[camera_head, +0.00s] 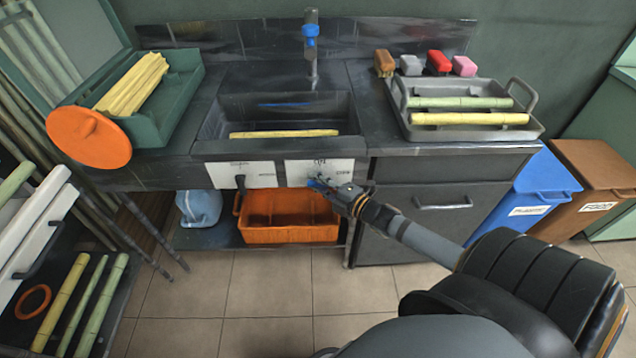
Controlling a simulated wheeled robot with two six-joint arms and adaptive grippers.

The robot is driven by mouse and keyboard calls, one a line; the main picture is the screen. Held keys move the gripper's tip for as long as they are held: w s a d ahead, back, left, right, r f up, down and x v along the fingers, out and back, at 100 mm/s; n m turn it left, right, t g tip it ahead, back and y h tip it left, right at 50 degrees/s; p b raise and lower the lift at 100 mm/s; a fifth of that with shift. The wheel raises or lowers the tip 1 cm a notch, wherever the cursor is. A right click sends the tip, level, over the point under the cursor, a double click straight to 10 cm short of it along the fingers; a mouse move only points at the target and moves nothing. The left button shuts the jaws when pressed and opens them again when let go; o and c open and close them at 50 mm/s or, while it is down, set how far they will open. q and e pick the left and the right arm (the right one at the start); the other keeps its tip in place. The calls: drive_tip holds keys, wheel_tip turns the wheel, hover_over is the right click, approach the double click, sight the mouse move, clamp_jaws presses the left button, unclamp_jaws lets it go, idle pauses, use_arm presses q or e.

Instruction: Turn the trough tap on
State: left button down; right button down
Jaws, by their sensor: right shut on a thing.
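The sink trough (211,126) is set in the dark counter, with a yellow cane piece (284,133) in it. A tap with a blue collar (310,31) stands upright behind it. Two white panels are on the front below the trough. The left panel (262,175) has a black lever (240,184) hanging down. The right panel (340,168) has printed marks, only partly legible. My right gripper (324,187) is at this panel's lower edge, shut on a small blue handle (314,184) that it mostly hides. No water shows. My left gripper is out of view.
An orange crate (288,236) and a blue jug (199,208) sit on the shelf below. A grey tray (466,133) with cane stands on the counter at right. Drawers (436,196) and blue and brown bins (585,183) are to the right. A green box (177,112) is at left.

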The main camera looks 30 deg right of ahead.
idle(0.3)
drive_tip(key=shift+m+t, duration=0.7)
drive_tip(key=shift+m, duration=0.1)
drive_tip(key=shift+m+t+y, duration=0.4)
drive_tip(key=shift+m+t, duration=0.5)
drive_tip(key=shift+m, duration=0.1)
drive_tip(key=shift+f+m+t+b, duration=0.1)
drive_tip(key=shift+m+t+b, duration=0.5)
drive_tip(key=shift+m+t, duration=0.2)
drive_tip(key=m+t+h+b, duration=0.2)
drive_tip(key=m, duration=0.1)
drive_tip(key=shift+s+m, duration=0.1)
drive_tip(key=shift+m, duration=0.3)
drive_tip(key=m+t+h+b, duration=0.1)
drive_tip(key=m, duration=0.1)
drive_tip(key=m+t+h, duration=0.1)
drive_tip(key=m, duration=0.1)
drive_tip(key=shift+d+r+h+b, duration=0.15)
drive_tip(key=shift+r+h+b, duration=0.05)
drive_tip(key=shift+h+b, duration=0.2)
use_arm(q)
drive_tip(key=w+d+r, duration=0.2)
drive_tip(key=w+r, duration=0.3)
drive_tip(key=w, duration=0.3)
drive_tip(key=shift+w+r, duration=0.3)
use_arm(e)
drive_tip(key=shift+m+t+h, duration=0.3)
drive_tip(key=shift+m+h, duration=0.1)
drive_tip(key=shift+m, duration=0.2)
